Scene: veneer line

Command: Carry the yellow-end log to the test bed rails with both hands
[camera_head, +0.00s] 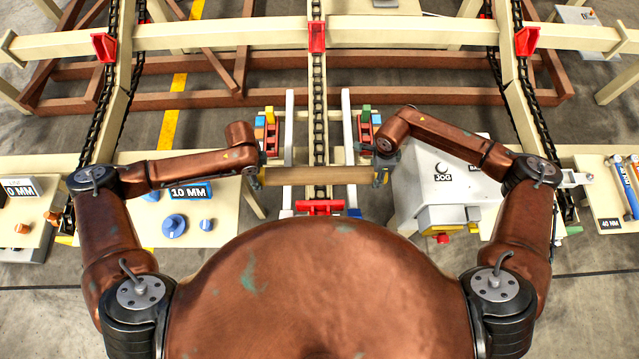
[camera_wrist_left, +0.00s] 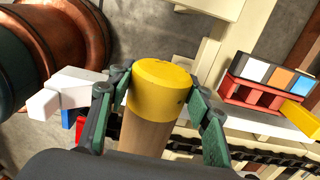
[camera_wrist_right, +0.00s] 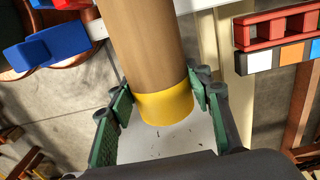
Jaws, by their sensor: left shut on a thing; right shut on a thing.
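The yellow-end log (camera_head: 318,175) lies level across the picture in the head view, between my two grippers. My left gripper (camera_head: 258,175) is shut on its left end; in the left wrist view the green fingers sit on both sides of the log's yellow end (camera_wrist_left: 160,90). My right gripper (camera_head: 380,175) is shut on its right end; in the right wrist view the fingers flank the other yellow end (camera_wrist_right: 165,105). The two pale test bed rails (camera_head: 289,120) and (camera_head: 346,120) run away from me near the log. I cannot tell whether the log touches them.
Colored block racks (camera_head: 271,133) and (camera_head: 366,133) stand outside the rails. A chain (camera_head: 319,100) runs between them, with a red bracket (camera_head: 319,207) nearest me. A 1.0 MM panel (camera_head: 190,192) is at left, a JOG box (camera_head: 441,180) at right.

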